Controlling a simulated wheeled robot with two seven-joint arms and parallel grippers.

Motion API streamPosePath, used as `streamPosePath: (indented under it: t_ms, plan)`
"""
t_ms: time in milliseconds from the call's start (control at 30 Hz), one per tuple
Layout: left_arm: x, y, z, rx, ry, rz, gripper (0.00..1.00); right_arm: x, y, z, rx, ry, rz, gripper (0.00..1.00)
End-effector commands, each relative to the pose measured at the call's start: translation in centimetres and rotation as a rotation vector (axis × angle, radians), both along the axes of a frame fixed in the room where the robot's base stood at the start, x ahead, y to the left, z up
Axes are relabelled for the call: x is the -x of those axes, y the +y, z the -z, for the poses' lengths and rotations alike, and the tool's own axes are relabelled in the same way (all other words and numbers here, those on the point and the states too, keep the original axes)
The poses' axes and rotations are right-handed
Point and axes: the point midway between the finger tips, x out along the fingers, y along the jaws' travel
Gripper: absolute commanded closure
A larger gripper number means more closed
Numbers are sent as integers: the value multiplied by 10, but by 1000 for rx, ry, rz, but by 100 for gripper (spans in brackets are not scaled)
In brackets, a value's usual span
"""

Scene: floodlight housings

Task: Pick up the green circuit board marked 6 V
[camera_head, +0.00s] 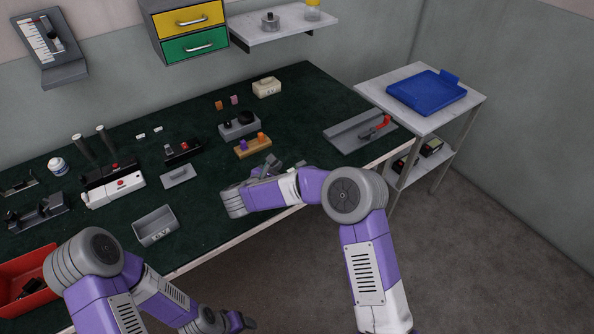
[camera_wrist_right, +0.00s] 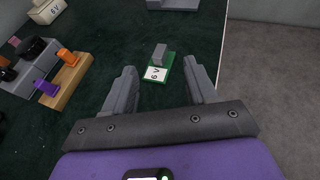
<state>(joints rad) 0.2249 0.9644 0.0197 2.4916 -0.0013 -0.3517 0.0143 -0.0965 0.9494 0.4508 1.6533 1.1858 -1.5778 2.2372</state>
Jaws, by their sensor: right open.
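The green circuit board (camera_wrist_right: 164,70) lies on the dark green mat, with a grey block on it and a white label reading 6 V. It lies just beyond my right gripper (camera_wrist_right: 163,84), whose open fingers point at it from either side with nothing between them. In the head view the board (camera_head: 299,164) is small, partly hidden, and just right of the right gripper (camera_head: 268,165), near the table's front edge. My left gripper (camera_head: 242,321) is low in the head view, away from the table top; its jaws are not clear.
A wooden block with purple and orange pieces (camera_wrist_right: 53,92) stands left of the board. A grey fixture with a red handle (camera_head: 350,134) lies farther right. A labelled grey bin (camera_head: 155,226) stands at the front. A side table with a blue tray (camera_head: 427,92) is at right.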

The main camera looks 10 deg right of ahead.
Motion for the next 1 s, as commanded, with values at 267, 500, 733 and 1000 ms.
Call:
streamPosePath:
  t_ms: [267, 500, 733, 1000]
  plan:
    - [0, 0, 25, 0, -1, 0, 35, -4, -4, 26, 1, 1, 1, 43]
    - [-1, 0, 28, 0, -1, 0, 35, -20, -22, 35, 0, 1, 2, 43]
    - [-1, 0, 35, 0, -1, 0, 35, -43, -46, 47, 1, 1, 1, 43]
    - [-1, 0, 35, 0, -1, 0, 35, -49, -52, 49, 1, 1, -2, 43]
